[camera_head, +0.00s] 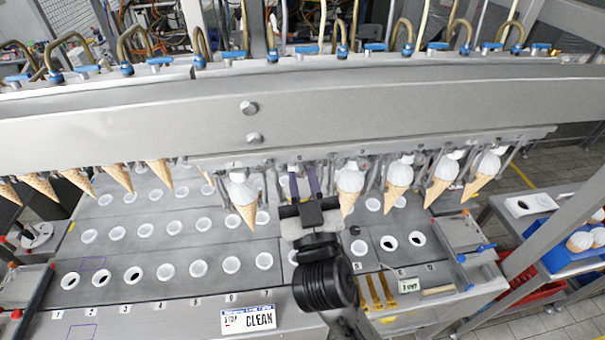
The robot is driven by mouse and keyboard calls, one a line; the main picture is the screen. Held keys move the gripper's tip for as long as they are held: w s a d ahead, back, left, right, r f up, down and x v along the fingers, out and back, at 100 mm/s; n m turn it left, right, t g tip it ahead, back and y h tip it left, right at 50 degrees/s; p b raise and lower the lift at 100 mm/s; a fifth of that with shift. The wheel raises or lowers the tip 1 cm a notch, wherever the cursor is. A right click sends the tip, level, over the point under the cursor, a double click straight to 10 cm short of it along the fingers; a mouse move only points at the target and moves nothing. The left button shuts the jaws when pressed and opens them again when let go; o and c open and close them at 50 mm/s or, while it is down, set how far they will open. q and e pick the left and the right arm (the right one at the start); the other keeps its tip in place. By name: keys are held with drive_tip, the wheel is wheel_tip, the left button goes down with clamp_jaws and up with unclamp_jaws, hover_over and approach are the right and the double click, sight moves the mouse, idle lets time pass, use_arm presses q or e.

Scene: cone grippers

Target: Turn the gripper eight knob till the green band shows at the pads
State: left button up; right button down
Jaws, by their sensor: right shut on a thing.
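My right gripper (303,178) reaches up from the bottom centre, its two purple-tipped fingers against the underside of the grey bar that carries the row of cone grippers. It is shut at a station with no cone showing, between a white-topped cone (242,195) on its left and another (349,184) on its right. By the plate numbers, this place follows 7. The gripper eight knob is hidden behind my fingers and wrist. I cannot make out a green band or the pads there. My left gripper is not in view.
Bare cones (118,177) hang at the left and more white-topped cones (443,177) at the right. A blue crate (572,250) with cones stands at the right.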

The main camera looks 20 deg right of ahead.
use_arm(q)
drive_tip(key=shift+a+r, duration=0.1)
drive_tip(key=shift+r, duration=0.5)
use_arm(e)
drive_tip(key=shift+n+y, duration=0.3)
drive_tip(key=shift+n, duration=0.5)
drive_tip(key=c, duration=1)
unclamp_jaws()
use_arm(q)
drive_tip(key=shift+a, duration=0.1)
use_arm(e)
drive_tip(key=shift+s+f, duration=0.15)
drive_tip(key=shift+s, duration=0.05)
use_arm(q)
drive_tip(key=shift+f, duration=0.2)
use_arm(e)
drive_tip(key=shift+v, duration=6.65)
